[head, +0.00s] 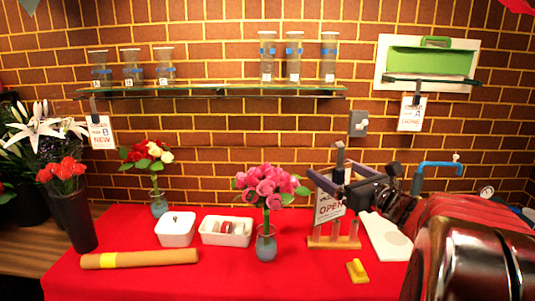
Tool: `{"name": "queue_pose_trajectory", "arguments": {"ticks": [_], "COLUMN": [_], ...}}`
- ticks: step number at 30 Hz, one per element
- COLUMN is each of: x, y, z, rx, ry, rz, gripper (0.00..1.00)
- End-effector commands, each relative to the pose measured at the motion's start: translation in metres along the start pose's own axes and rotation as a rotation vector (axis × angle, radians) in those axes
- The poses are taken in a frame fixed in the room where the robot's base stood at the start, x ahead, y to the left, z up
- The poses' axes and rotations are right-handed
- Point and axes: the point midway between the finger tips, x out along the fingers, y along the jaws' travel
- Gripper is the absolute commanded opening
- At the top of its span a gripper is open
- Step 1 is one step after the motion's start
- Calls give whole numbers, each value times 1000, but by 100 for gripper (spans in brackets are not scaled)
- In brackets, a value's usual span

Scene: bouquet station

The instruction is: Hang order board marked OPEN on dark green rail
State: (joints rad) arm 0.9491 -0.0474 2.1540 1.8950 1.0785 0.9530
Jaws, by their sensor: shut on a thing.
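The order board marked OPEN (330,209) is a white card with red lettering, tilted, with a dark clip at its top. My gripper (340,182) is shut on it near the clip, above the right part of the red table. The fingers partly cover the board's upper part. A long dark green rail-like edge (210,92) runs along the glass shelf on the brick wall. A shorter dark ledge (432,81) is under the green hatch at right. Which one is the named rail I cannot tell for sure.
One board marked NEW (101,133) hangs at the long shelf's left end, another board (411,114) at the short ledge. Glass jars stand on the shelf. A pink rose vase (266,243) and a wooden peg stand (334,242) are near the held board. The wall between is mostly clear.

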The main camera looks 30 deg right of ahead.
Motion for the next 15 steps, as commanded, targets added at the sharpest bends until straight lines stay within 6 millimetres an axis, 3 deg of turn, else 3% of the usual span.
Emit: {"name": "queue_pose_trajectory", "arguments": {"ticks": [6,15], "x": [29,58], "y": [30,77], "z": [-54,-127], "rx": [6,6], "ry": [2,3], "rz": [167,367], "gripper": [54,54]}}
